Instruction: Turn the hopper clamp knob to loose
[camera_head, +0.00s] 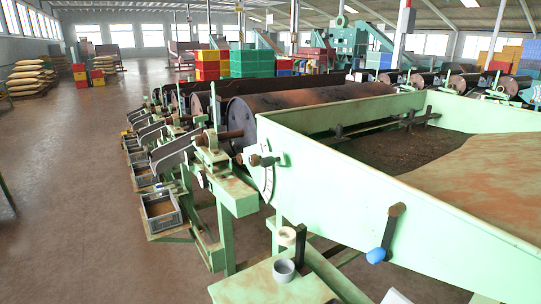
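The hopper (350,190) is a large pale green, open-topped trough filling the right side, with dark grain-like material (400,150) inside. A small dark knob (264,160) sits on its near left corner, above a pale curved plate with marks (266,184). On the hopper's near side wall, a dark lever (394,222) slopes down to a blue ball end (376,255). I cannot tell for certain which of these is the clamp knob, nor whether it is tight or loose. My gripper is not in view.
Several dark drums (300,103) lie behind, with grey crates (160,212) along the left side of the machines. The brown floor (70,190) at left is clear. Stacked coloured crates (250,63) stand farther back.

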